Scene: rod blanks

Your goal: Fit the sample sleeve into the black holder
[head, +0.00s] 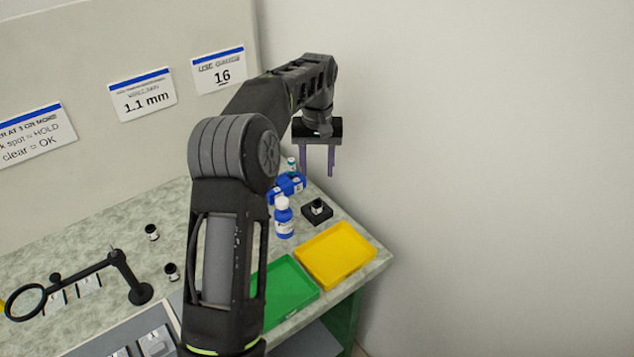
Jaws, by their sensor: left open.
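The black holder (308,220) is a square block on the far right part of the bench, behind the yellow tray. A small dark cylinder with a pale band (317,206) stands in or on it; I cannot tell how deep it sits. Two similar small black cylinders with pale bands stand on the left of the bench, one farther back (152,232) and one nearer (172,272). I cannot tell which is the sample sleeve. My left gripper (317,174) is open and empty, its fingers pointing down, above the bench near the holder. My right gripper is not in view.
A yellow tray (336,256) and a green tray (288,290) lie in front. A magnifier on a black stand (140,293) is at the left. Signs hang on the back panel, one reading 16 (219,71).

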